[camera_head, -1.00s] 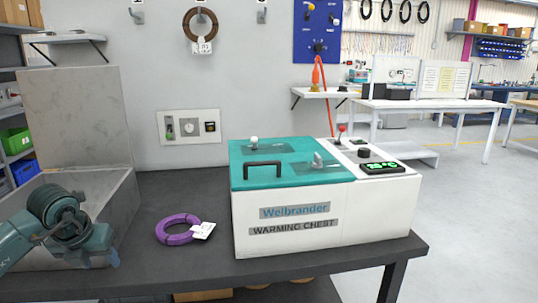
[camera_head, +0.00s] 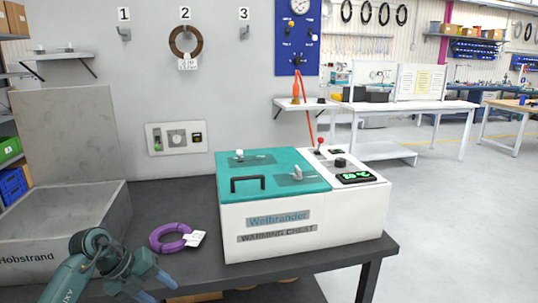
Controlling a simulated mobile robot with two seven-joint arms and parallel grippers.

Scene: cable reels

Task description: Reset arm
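My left gripper (camera_head: 156,287) is at the bottom left of the head view, in front of the table's front edge. Its two blue fingers are apart, with nothing seen between them. A purple cable coil (camera_head: 168,238) with a white tag lies on the dark table, just beyond the gripper and apart from it. My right gripper is not in view.
A grey box labelled Hobstrand (camera_head: 112,218) stands at the left with its lid up. A white warming chest (camera_head: 300,228) with a shut teal lid stands right of the coil. A brown coil (camera_head: 173,47) hangs on wall hook 2; hooks 1 and 3 are empty.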

